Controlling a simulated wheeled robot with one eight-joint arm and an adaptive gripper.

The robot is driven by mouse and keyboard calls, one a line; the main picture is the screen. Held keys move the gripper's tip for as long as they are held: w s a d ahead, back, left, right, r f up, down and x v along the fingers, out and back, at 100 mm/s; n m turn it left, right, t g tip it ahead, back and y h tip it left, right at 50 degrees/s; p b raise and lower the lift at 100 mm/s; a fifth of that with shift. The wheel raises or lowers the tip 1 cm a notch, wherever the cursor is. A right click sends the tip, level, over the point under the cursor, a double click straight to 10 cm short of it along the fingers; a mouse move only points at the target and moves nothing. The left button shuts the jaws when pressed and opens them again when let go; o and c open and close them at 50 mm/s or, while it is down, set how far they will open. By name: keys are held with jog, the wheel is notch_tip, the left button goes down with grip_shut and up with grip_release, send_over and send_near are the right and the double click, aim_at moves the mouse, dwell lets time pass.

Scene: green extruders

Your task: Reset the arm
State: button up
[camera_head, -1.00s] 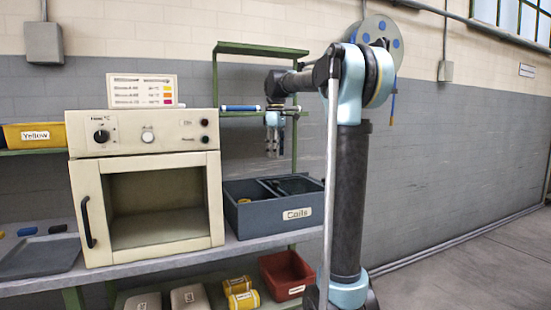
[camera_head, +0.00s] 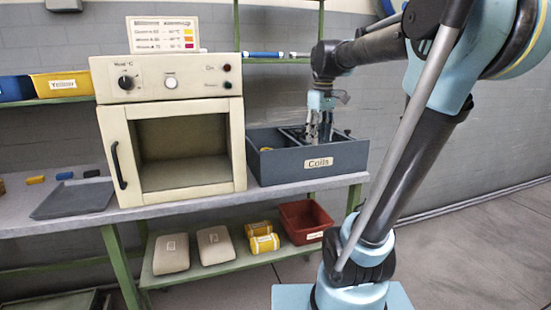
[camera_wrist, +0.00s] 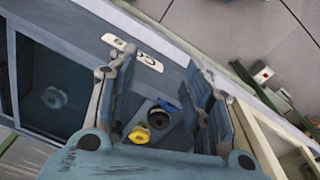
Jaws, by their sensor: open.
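My arm reaches in from the right of the head view, over the bench. My gripper (camera_head: 319,137) points down at the dark blue-grey bin labelled Coils (camera_head: 272,167), its tips at about the rim; the exact depth is hard to tell. In the wrist view my gripper (camera_wrist: 163,75) is open, with nothing between the fingers. Beyond them, inside the bin, lie a yellow coil (camera_wrist: 139,135), a black coil (camera_wrist: 158,119) and a small blue piece (camera_wrist: 170,104). A bluish round piece (camera_wrist: 53,97) lies in another compartment.
A cream oven (camera_head: 180,150) with its dark handle stands left of the bin. A grey tray (camera_head: 72,199) lies farther left on the bench (camera_head: 215,206). A red bin (camera_head: 305,220) and yellow rolls (camera_head: 263,236) sit on the lower shelf. A shelf with a blue tube (camera_head: 263,54) is behind.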

jog(key=s+d+f+m, duration=0.2)
jog(key=s+f+m, duration=0.1)
jog(key=s+f, duration=0.7)
jog(key=s+d+f+m+t, duration=0.1)
jog(key=s+f+m, duration=0.3)
jog(key=s+f, duration=0.6)
notch_tip(320, 180, down, 4)
jog(key=shift+d+r, duration=0.1)
jog(key=shift+d, duration=0.4)
jog(key=shift+w, duration=0.1)
jog(key=shift+w+f, duration=0.2)
jog(key=shift+w, duration=0.2)
